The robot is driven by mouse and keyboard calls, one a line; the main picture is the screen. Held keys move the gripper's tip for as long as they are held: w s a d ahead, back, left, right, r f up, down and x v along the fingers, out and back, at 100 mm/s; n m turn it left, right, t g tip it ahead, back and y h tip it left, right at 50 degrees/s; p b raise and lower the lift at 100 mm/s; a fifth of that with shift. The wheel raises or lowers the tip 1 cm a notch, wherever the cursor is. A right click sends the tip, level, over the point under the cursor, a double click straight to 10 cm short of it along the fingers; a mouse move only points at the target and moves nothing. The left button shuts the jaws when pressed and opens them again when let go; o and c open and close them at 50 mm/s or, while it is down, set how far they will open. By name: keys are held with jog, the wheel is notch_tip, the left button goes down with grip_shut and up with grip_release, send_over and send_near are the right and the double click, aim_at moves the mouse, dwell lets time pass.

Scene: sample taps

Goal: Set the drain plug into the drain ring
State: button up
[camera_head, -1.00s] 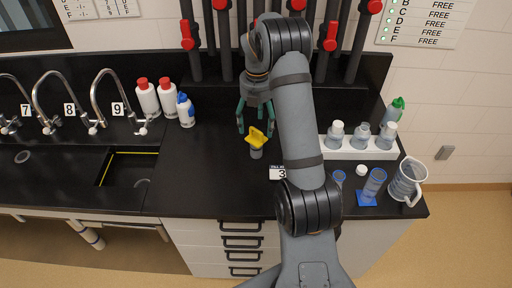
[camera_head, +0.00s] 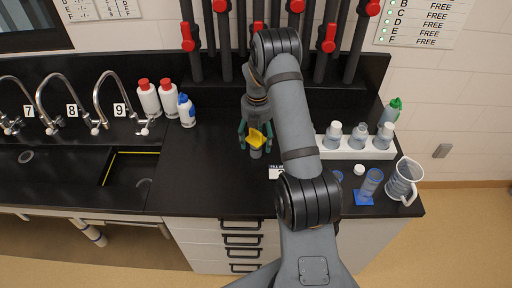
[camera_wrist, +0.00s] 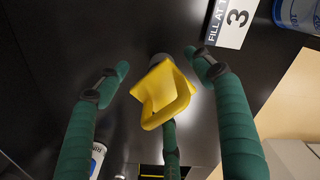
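The likely drain plug (camera_head: 256,150) is a small grey cylinder with a yellow folded grip on top. It stands on the black bench right of the sink. In the wrist view its yellow grip (camera_wrist: 160,95) lies between the green fingers. My gripper (camera_head: 255,134) is open just over it, with fingers on either side and a gap to the grip; a third finger shows behind it. The sink basin (camera_head: 128,170) is at the left, with a yellow line along its edge. A grey curved rim, perhaps the drain ring (camera_head: 143,183), shows partly in the basin.
Taps and bottles (camera_head: 187,110) stand behind and left. A white rack (camera_head: 345,151) of bottles, a blue-based cylinder (camera_head: 369,186) and a jug (camera_head: 403,180) stand right. A "3" sign (camera_wrist: 231,22) lies near the plug. Bench between plug and sink is clear.

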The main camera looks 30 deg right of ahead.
grip_shut()
dwell(0.8)
